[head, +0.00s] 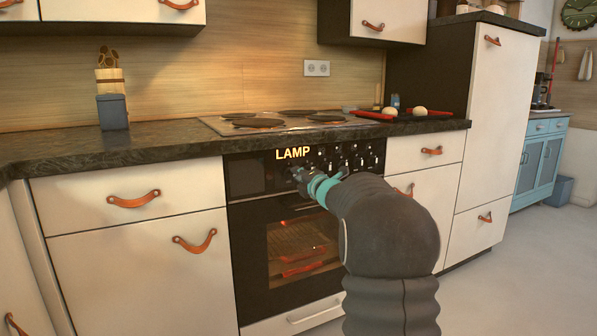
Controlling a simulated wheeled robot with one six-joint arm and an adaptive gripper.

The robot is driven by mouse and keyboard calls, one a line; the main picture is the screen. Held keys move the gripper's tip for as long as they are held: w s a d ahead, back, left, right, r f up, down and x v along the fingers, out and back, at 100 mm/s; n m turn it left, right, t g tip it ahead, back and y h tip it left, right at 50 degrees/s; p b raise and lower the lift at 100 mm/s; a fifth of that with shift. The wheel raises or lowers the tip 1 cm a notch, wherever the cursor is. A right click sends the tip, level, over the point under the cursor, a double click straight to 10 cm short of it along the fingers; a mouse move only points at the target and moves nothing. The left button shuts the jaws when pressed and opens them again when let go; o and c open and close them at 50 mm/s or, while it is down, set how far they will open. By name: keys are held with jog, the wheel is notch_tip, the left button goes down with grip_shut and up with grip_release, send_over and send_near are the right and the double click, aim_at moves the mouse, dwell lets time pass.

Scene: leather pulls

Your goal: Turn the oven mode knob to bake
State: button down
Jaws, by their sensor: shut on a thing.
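The oven (250,248) is set into the counter front, with its door closed and a lit interior with racks behind the glass. Its black control panel (243,177) shows the word LAMP in glowing letters at the top. Several knobs (372,159) with light marks run along the right part of the panel. My gripper (297,174) is at the panel below the word LAMP, shut on a knob there. The gripper and my arm hide most of that knob, so its pointer cannot be read.
A cooktop (212,123) with several round plates lies above the oven. A grey container (112,112) and a utensil holder (109,80) stand on the dark counter (60,155) at left. Drawers with leather pulls (134,199) flank the oven. Open floor (545,265) lies at right.

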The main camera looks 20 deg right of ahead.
jog(key=m+p, duration=0.2)
jog(key=m, duration=0.2)
jog(key=shift+f+m, duration=0.15)
jog(key=shift+m, duration=0.15)
jog(key=m+p, duration=0.1)
jog(key=m, duration=0.1)
jog(key=m+p, duration=0.1)
jog(key=m, duration=0.2)
jog(key=shift+f, duration=0.4)
jog(key=c, duration=1.2)
grip_release()
